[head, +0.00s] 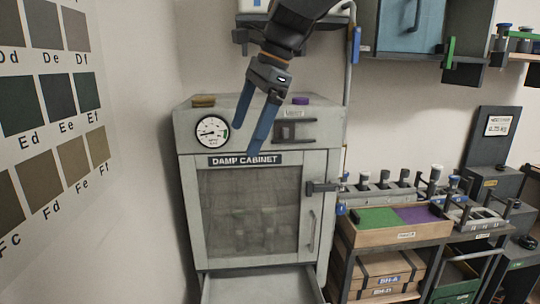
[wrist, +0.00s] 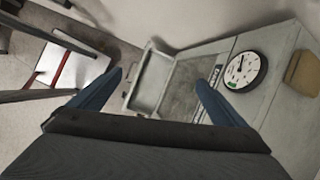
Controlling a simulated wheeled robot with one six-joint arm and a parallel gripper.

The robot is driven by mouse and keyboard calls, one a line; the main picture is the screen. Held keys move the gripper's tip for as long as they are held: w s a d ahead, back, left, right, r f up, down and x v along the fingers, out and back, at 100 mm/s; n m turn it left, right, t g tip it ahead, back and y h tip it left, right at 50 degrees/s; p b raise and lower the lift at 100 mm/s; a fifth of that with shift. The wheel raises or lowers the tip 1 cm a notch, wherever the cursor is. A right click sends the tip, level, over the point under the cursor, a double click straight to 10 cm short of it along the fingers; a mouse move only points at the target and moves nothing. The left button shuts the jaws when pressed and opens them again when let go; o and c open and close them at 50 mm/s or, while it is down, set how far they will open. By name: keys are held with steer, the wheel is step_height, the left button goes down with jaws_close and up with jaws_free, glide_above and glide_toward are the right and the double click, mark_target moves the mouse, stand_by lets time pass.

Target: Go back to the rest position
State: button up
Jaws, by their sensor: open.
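My gripper (head: 249,128) hangs from the top of the head view, in front of the upper part of the damp cabinet (head: 185,222). Its two blue fingers are spread apart with nothing between them. In the wrist view my gripper (wrist: 160,97) also shows both blue fingers apart and empty. The cabinet's round dial (head: 212,131) is left of the fingers in the head view; the dial also shows in the wrist view (wrist: 245,71). The cabinet door with its mesh window (head: 250,210) appears shut.
A drawer (head: 258,287) stands open below the cabinet door. A yellow block (head: 204,101) and a purple piece (head: 301,100) lie on the cabinet top. A shelf rack with a green and purple tray (head: 398,237) stands at right. A colour chart (head: 52,115) hangs on the left wall.

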steer(key=s+d+f+n+h+b, duration=0.1)
steer(key=s+d+f+n, duration=0.2)
steer(key=d+f, duration=0.5)
steer(key=s+d+f+n+h+b, duration=0.1)
steer(key=s+d+f+n+b, duration=0.3)
steer(key=f, duration=0.7)
steer(key=s+d+f+n+h+p, duration=0.1)
steer(key=d+f+n+h, duration=0.1)
steer(key=d+f, duration=0.65)
steer(key=s+d+f+n+b, duration=0.1)
steer(key=s+d+f+n, duration=0.3)
steer(key=s+f, duration=0.3)
steer(key=shift+s+f+t, duration=0.35)
steer(key=shift+f+t, duration=0.05)
steer(key=shift+f, duration=0.1)
